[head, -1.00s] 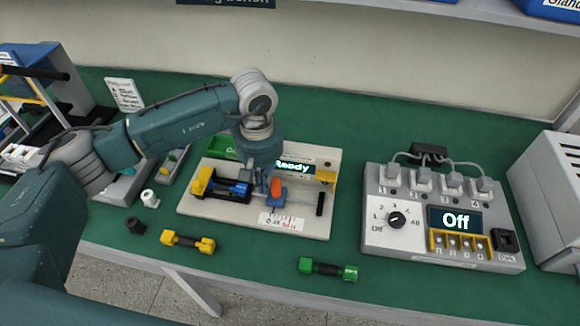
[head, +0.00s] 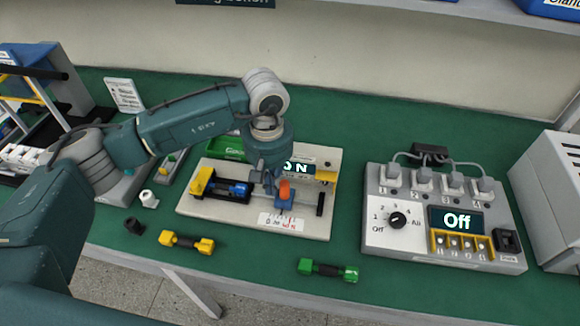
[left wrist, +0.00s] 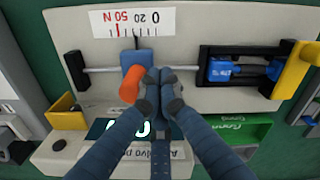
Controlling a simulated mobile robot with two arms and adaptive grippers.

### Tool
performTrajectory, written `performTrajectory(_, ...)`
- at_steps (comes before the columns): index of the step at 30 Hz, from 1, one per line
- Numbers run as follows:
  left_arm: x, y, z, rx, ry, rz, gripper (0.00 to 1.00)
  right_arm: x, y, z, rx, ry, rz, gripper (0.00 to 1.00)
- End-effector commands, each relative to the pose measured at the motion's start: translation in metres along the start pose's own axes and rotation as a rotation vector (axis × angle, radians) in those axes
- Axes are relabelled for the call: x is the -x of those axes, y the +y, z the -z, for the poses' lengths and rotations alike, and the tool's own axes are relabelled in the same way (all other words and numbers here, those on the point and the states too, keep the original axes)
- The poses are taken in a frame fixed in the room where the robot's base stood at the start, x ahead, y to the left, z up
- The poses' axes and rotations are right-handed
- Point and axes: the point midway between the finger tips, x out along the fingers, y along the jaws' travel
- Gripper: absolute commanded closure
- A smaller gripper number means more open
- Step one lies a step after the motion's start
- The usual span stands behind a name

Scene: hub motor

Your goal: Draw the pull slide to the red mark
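The pull slide is a blue block with an orange knob (head: 285,189) on a thin rod above the bench plate (head: 250,216). In the left wrist view the blue block (left wrist: 138,58) has a dark pointer between the 0 end of the scale (left wrist: 148,20) and the red mark (left wrist: 117,22), apart from the mark. My left gripper (left wrist: 159,77) has its fingertips together against one side of the block, on the side away from the red mark. They seem to push it rather than grip it. In the head view my left arm partly hides the display (head: 303,168), which ends in "N".
A yellow-and-black holder with a blue part (head: 232,188) stands left of the slide. A black upright (head: 320,204) stands at right. Yellow (head: 187,242) and green (head: 328,269) dumbbell-shaped parts lie in front. A switch box (head: 440,245) reading "Off" stands right.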

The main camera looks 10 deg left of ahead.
Motion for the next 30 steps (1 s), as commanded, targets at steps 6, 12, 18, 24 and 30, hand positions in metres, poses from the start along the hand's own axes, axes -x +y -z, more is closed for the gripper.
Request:
performTrajectory(6, 0.000, 0.006, -0.003, -0.003, 0.000, -0.005, 1.00, -0.002, 0.000, 0.000, 0.000, 0.000, 0.000, 1.00)
performTrajectory(12, 0.000, 0.009, -0.005, -0.002, 0.000, -0.005, 1.00, -0.003, 0.000, -0.001, 0.000, 0.000, 0.000, 1.00)
performTrajectory(18, 0.001, 0.013, -0.007, -0.002, 0.000, -0.005, 1.00, -0.005, 0.000, -0.001, 0.000, 0.000, 0.000, 1.00)
performTrajectory(24, 0.001, 0.016, -0.009, -0.002, 0.000, -0.005, 1.00, -0.006, 0.000, -0.001, 0.000, 0.000, 0.000, 1.00)
performTrajectory(30, 0.000, 0.020, -0.011, -0.002, 0.000, -0.005, 1.00, -0.008, 0.000, -0.001, 0.000, 0.000, 0.000, 1.00)
